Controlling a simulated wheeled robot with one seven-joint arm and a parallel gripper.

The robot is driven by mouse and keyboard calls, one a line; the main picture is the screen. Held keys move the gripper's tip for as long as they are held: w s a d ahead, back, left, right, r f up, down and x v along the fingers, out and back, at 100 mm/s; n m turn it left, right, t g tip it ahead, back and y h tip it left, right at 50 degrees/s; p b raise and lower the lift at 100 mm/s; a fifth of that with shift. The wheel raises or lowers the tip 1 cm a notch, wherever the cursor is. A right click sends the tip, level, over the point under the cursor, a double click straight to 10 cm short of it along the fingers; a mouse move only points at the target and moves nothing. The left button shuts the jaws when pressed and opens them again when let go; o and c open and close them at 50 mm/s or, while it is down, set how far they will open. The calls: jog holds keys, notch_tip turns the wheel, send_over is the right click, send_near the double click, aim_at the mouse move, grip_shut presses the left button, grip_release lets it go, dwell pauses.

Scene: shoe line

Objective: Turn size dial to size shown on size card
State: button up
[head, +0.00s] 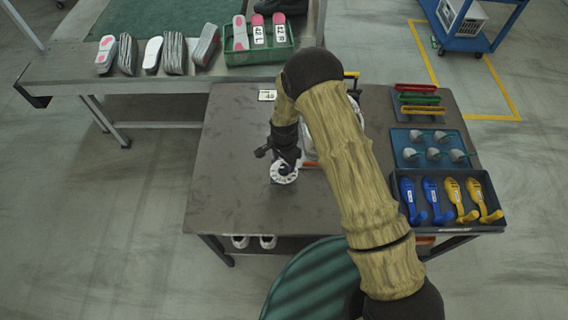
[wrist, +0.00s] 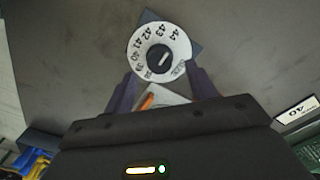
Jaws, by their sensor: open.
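The size dial (head: 283,173) is a white numbered disc on the dark table; in the wrist view it (wrist: 181,44) shows a black centre knob (wrist: 158,60) with a pale mark on a dark square base. Numbers in the low forties are readable around its rim; the exact setting is unclear. The size card (head: 267,95) lies flat near the table's back edge; in the wrist view the card (wrist: 297,112) reads 40. My gripper (head: 280,159) is open just above the dial. In the wrist view its fingers (wrist: 164,78) are spread near the dial's lower edge, empty.
A white object, partly hidden by my arm, stands right of the dial, with an orange part (head: 311,164) beside it. Trays of coloured tools (head: 418,105), grey-white pieces (head: 432,147) and blue and yellow pieces (head: 440,200) line the table's right. The table's left is clear.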

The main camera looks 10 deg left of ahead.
aim_at(284, 167)
jog(key=shift+f, duration=1.75)
jog(key=c, duration=1)
